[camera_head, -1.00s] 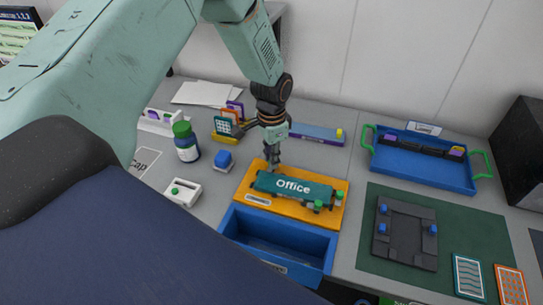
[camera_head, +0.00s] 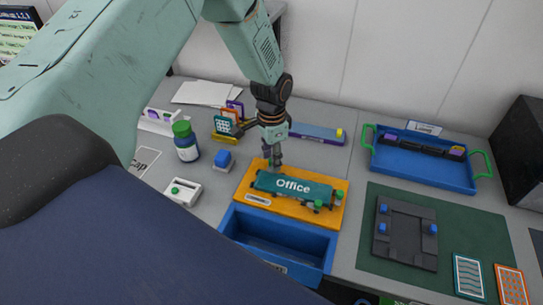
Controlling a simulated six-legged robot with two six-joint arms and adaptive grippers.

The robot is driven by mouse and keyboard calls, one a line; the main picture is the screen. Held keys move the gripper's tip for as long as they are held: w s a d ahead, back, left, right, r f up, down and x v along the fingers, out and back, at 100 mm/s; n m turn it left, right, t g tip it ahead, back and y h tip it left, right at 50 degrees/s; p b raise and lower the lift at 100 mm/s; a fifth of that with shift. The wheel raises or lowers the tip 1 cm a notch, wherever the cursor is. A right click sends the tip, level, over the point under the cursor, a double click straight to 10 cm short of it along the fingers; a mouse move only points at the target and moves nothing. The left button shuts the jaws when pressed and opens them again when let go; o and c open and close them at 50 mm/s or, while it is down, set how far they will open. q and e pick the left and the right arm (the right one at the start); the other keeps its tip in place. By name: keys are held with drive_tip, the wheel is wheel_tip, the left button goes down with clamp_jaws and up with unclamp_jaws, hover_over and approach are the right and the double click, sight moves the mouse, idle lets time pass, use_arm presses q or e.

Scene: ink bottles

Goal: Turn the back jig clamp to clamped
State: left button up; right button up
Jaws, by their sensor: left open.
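An orange board (camera_head: 245,199) carries a teal piece labelled "Office" (camera_head: 293,186) in dark holders. Small green knobs (camera_head: 318,204) show at its front right, and another green knob (camera_head: 339,194) is at its right end. My left gripper (camera_head: 272,161) points down at the board's back left corner, at the left end of the teal piece. It is open, and its fingers hide whatever is at that corner. I cannot tell whether they touch anything. The back clamp and its position cannot be made out. My right gripper is not in view.
A blue open bin (camera_head: 230,222) stands in front of the board. A green-capped bottle (camera_head: 186,142), a blue-topped block (camera_head: 223,160) and a card holder (camera_head: 226,137) are to the left. A blue tray (camera_head: 425,175) and a dark plate with blue knobs (camera_head: 405,235) are at right.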

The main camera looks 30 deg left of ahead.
use_arm(q)
wheel_tip(320, 180, up, 12)
idle(0.6)
idle(0.5)
